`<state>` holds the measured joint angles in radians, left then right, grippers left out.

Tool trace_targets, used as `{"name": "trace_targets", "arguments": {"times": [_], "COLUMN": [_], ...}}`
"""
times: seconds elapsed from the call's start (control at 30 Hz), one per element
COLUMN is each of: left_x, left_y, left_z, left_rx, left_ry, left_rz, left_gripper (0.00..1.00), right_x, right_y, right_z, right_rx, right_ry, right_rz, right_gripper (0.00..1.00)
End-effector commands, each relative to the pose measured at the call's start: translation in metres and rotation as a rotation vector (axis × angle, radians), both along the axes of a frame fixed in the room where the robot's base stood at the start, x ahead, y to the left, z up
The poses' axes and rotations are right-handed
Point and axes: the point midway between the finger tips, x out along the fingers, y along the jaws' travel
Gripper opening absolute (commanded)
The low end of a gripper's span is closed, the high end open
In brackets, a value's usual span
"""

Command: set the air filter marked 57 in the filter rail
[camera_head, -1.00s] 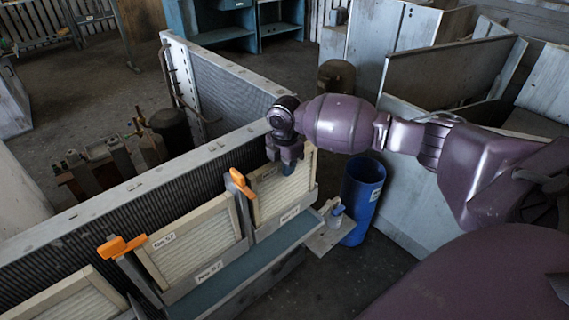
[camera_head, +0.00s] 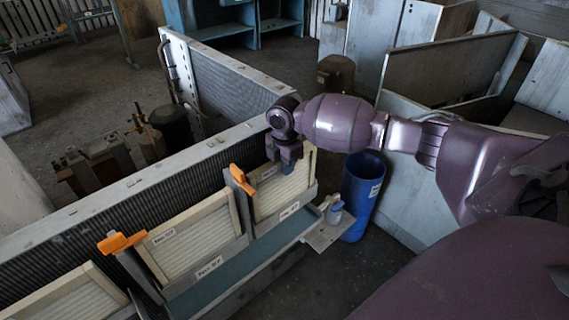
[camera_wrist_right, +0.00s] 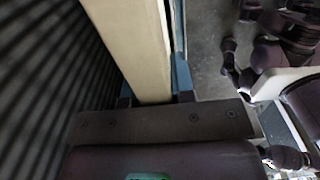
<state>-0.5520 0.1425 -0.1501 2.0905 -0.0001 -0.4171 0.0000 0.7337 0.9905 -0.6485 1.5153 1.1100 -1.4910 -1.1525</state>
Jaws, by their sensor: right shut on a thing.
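A pale pleated air filter (camera_head: 287,192) in a light wooden frame stands in the right-hand bay of the filter rail (camera_head: 239,264). My right gripper (camera_head: 285,167) is shut on its top edge. In the right wrist view, the cream frame edge of this filter (camera_wrist_right: 137,45) runs between the two fingers (camera_wrist_right: 157,97). The filter's label is too small to read, and the gripper hides part of its top. Whether its lower edge is fully seated I cannot tell. My left gripper is not in view.
Two more framed filters stand at left, in the middle bay (camera_head: 194,242) and the near bay (camera_head: 72,300). Orange latches (camera_head: 242,179) top the posts between bays. A ribbed coil (camera_head: 90,240) stands behind. A blue bin (camera_head: 361,194) and a bottle on a small shelf (camera_head: 324,236) are at right.

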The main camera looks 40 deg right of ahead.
Motion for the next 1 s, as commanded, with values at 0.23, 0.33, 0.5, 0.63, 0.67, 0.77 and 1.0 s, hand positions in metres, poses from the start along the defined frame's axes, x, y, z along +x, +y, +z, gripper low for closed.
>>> {"name": "trace_targets", "arguments": {"times": [0.23, 0.33, 0.5, 0.63, 0.67, 0.77, 1.0], "left_x": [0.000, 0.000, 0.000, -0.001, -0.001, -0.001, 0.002], "left_y": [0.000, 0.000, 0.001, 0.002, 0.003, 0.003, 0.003], "left_z": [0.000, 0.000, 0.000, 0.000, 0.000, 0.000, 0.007], "left_rx": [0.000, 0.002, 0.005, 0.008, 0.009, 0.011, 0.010], "left_ry": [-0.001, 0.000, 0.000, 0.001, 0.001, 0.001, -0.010], "left_rz": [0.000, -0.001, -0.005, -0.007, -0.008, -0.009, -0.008], "left_gripper": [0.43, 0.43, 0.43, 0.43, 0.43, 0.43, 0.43], "right_x": [0.000, 0.000, 0.000, 0.000, 0.000, 0.000, 0.001], "right_y": [0.000, 0.000, 0.000, 0.000, 0.000, 0.000, 0.000], "right_z": [0.000, 0.000, 0.000, 0.000, 0.000, 0.000, 0.023], "right_rx": [0.000, 0.000, 0.000, 0.000, 0.000, 0.000, -0.001], "right_ry": [-0.001, -0.001, -0.001, -0.001, -0.001, 0.000, -0.005], "right_rz": [0.000, 0.000, 0.001, 0.001, 0.000, 0.000, 0.001], "right_gripper": [0.00, 0.28, 0.53, 0.53, 0.53, 0.53, 0.53]}}
